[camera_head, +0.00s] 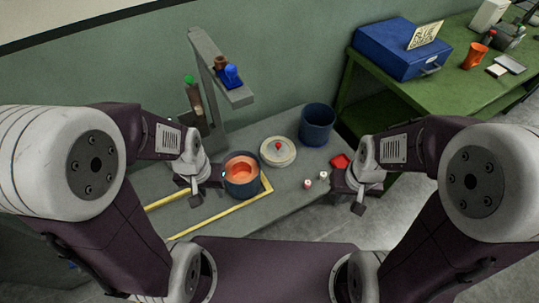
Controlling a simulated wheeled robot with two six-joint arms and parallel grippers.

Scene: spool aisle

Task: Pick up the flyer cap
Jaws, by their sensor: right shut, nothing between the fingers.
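A round cream disc with a red knob on top (278,152) lies on the grey bench, between two blue tubs; it may be the flyer cap, but I cannot tell for sure. My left gripper (195,201) points down just left of the nearer blue tub (241,188), which has an orange-red inside. That gripper's fingers are too small and dark to tell whether they are open. My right gripper (358,207) is shut and empty at the bench's right side, near a red block (341,161). Both grippers are apart from the disc.
An empty-looking blue tub (317,124) stands behind. A grey post with an arm (208,75) rises at the back left. Yellow strips (222,216) mark the bench. A green table (455,80) holds a blue case (396,50).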

